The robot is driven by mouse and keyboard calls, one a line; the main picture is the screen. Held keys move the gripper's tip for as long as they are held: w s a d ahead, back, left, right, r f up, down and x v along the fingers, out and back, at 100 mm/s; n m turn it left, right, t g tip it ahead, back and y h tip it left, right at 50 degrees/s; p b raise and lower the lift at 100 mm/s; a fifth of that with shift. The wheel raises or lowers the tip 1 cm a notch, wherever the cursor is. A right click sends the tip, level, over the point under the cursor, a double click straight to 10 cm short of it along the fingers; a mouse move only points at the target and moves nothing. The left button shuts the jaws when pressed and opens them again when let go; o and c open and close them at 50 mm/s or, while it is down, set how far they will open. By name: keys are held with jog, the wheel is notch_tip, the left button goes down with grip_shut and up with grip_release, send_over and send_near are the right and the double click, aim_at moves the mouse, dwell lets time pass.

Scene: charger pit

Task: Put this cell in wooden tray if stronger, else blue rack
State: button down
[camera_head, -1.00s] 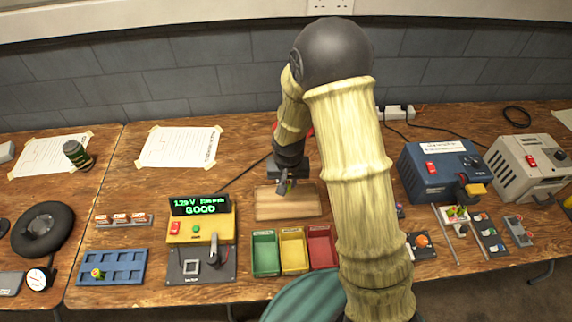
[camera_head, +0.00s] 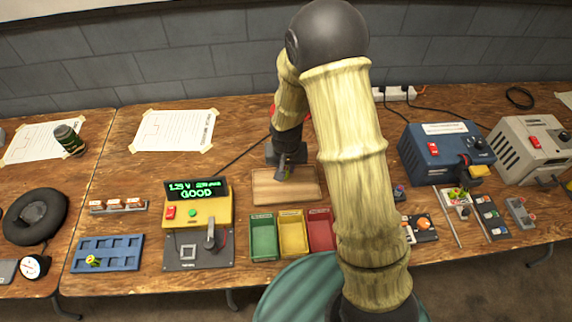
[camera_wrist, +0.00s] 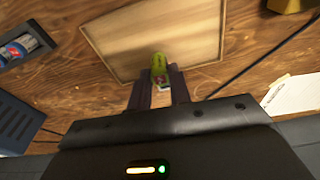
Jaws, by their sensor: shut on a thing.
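My gripper (camera_head: 283,174) is over the left back part of the wooden tray (camera_head: 300,198). In the wrist view my gripper (camera_wrist: 158,88) is shut on a small green cell (camera_wrist: 159,63), which shows between the fingertips against the tray (camera_wrist: 130,30). I cannot tell whether the cell touches the tray. The blue rack (camera_head: 125,244) lies at the left front of the table, with one yellow-green cell (camera_head: 92,260) in a front slot. The yellow tester (camera_head: 215,215) has a lit display (camera_head: 195,190) with green text, about "1.29 V" and "GOOD".
Green (camera_head: 263,238), yellow (camera_head: 292,235) and red (camera_head: 320,230) bins stand in front of the tray. A blue charger box (camera_head: 440,155) and a grey one (camera_head: 530,150) stand at the right. A taped paper sheet (camera_head: 172,130) lies at the back left.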

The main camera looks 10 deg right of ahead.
aim_at(286, 177)
jog(key=shift+f+b, duration=1)
jog(key=shift+f, duration=0.7)
jog(key=shift+s, duration=0.15)
dwell(0.7)
jog(key=shift+a, duration=0.15)
dwell(0.4)
jog(key=shift+f, duration=0.5)
dwell(0.3)
jog(key=shift+f+b, duration=0.3)
jog(key=shift+b, duration=0.15)
dwell(0.6)
jog(key=c, duration=1.2)
grip_release()
